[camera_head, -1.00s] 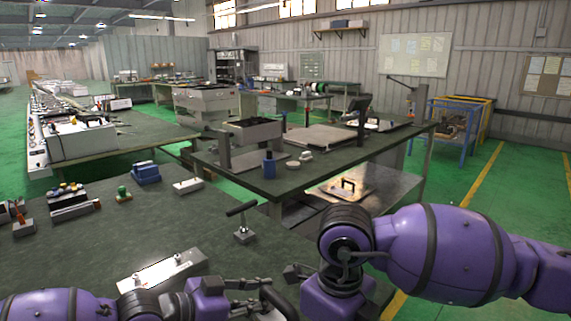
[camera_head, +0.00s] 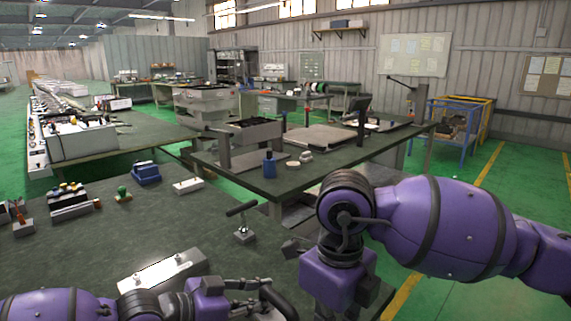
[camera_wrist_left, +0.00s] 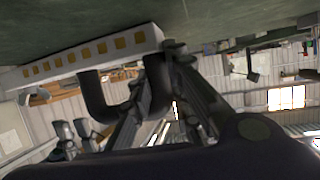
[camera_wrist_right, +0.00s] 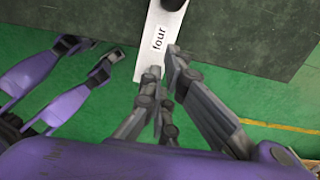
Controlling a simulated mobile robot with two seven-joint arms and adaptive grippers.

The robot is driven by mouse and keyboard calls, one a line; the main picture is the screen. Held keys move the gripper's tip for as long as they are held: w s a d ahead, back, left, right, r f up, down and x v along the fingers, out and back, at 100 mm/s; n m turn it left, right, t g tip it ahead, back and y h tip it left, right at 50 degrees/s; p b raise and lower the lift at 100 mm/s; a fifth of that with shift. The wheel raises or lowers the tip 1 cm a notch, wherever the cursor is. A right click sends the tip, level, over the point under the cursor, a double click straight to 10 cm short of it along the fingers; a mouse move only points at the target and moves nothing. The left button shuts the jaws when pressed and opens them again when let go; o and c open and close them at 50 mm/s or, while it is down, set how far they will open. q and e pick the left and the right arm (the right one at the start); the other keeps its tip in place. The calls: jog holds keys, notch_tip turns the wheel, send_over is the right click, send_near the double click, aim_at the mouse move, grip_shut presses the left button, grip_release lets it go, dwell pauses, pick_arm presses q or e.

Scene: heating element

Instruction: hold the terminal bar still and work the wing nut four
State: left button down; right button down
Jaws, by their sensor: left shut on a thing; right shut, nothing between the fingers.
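The terminal bar (camera_wrist_left: 85,55) is a pale bar with a row of gold squares and a black U-shaped handle (camera_wrist_left: 155,90), seen in the left wrist view. My left gripper (camera_wrist_left: 175,50) is shut at this handle; in the head view the gripper (camera_head: 258,290) is low, by a black curved handle (camera_head: 280,301). In the right wrist view a white bar end (camera_wrist_right: 160,40) carries the label "four". A dark round part (camera_wrist_right: 172,4) shows at the top edge; I cannot tell whether it is the wing nut. My right gripper (camera_wrist_right: 162,75) is shut and empty near the label.
A white block with small studs (camera_head: 162,272) lies on the dark bench (camera_head: 120,235). A T-handled tool (camera_head: 243,220) stands near the bench's right edge. Several small blocks stand at the back left. A second bench (camera_head: 370,150) lies beyond. Green floor shows to the right.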

jog(key=shift+r, duration=0.8)
jog(key=shift+s+a+f, duration=0.3)
jog(key=shift+a+f, duration=0.1)
jog(key=shift+f, duration=0.6)
jog(key=shift+s+a+f, duration=0.35)
jog(key=shift+f, duration=0.65)
jog(key=shift+s+a+f, duration=0.3)
jog(key=shift+a+f, duration=0.1)
jog(key=shift+f, duration=0.6)
jog(key=shift+s+d, duration=0.25)
jog(key=shift+d, duration=0.35)
jog(key=shift+w+d, duration=0.2)
jog(key=shift+w, duration=0.2)
